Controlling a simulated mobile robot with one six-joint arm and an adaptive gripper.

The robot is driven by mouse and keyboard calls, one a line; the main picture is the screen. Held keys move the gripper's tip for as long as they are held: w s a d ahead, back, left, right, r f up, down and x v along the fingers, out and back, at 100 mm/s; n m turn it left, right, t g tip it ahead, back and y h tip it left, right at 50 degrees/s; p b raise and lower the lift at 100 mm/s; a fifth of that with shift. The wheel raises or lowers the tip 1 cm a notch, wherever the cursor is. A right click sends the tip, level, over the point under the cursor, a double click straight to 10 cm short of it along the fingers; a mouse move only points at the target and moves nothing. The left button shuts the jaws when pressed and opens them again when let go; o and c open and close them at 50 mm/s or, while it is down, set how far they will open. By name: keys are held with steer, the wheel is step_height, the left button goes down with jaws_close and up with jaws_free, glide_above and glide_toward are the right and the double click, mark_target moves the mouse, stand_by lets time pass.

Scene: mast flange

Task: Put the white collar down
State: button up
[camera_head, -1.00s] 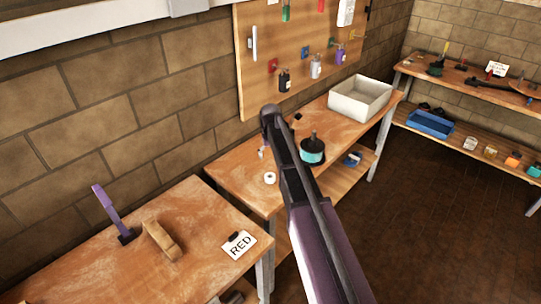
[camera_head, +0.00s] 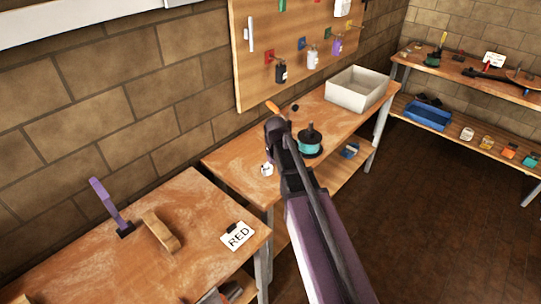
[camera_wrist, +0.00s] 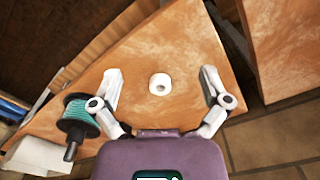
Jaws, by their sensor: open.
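The white collar (camera_wrist: 160,84) lies flat on the wooden bench, its round hole facing up in the wrist view. It is a small white patch beside my arm in the head view (camera_head: 267,171). My gripper (camera_wrist: 161,74) is open, with one pale finger on either side of the collar and clear gaps to both. Nothing is held between the fingers. In the head view my arm hides most of the gripper, and its height above the bench is hard to judge.
A teal spool on a dark post (camera_head: 311,143) stands right of my arm; it also shows left of the gripper in the wrist view (camera_wrist: 76,117). A white bin (camera_head: 357,93) stands farther back. Bench surface around the collar is clear.

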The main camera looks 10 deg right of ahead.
steer(key=s, duration=1.4)
steer(key=shift+s+m, duration=0.3)
steer(key=shift+s, duration=0.05)
